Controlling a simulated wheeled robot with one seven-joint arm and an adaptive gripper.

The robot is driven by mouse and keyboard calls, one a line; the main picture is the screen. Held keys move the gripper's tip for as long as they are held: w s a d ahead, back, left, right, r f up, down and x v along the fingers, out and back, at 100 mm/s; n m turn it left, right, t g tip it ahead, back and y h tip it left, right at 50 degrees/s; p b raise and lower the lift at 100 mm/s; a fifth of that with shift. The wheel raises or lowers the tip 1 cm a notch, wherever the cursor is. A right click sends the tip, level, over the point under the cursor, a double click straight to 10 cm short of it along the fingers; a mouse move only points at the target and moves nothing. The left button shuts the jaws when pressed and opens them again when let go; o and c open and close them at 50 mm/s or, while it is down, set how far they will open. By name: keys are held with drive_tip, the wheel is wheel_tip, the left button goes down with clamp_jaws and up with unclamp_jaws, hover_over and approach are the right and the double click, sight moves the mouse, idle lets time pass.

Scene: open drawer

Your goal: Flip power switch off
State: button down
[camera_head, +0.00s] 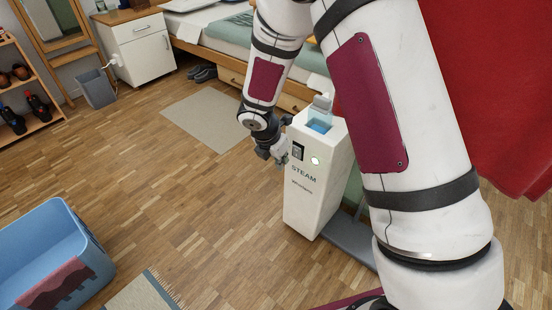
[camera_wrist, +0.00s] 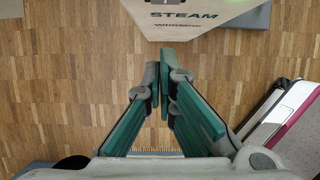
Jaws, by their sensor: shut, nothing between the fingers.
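The white steam unit (camera_head: 318,190) stands upright on the wood floor, with "STEAM" printed on its front. The switch's rocker position is too small to tell. My gripper (camera_head: 281,163) is shut and empty, close to the front left of the unit near the switch. Contact cannot be told. In the wrist view, my green-padded fingers (camera_wrist: 160,72) point toward the unit's lettered front (camera_wrist: 215,18), and a dark part of the switch (camera_wrist: 166,2) is cut by the top edge.
A grey base plate (camera_head: 350,241) lies at the unit's foot. A blue bin (camera_head: 95,244) stands at lower left and a bed with drawers (camera_head: 232,75) at the back. A red cloth (camera_head: 480,80) hangs at right. The floor left of the unit is clear.

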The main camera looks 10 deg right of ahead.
sight(297, 152)
drive_tip(key=w+d, duration=0.1)
drive_tip(key=w+d+r, duration=0.1)
drive_tip(key=d, duration=0.1)
drive_tip(key=shift+w, duration=0.1)
idle(0.3)
drive_tip(key=shift+w+d+r+p, duration=0.15)
drive_tip(key=shift+w+d+p, duration=0.15)
drive_tip(key=shift+p, duration=0.2)
drive_tip(key=shift+r, duration=0.1)
drive_tip(key=shift+r+p, duration=0.75)
drive_tip(key=shift+p, duration=0.05)
drive_tip(key=shift+a, duration=0.1)
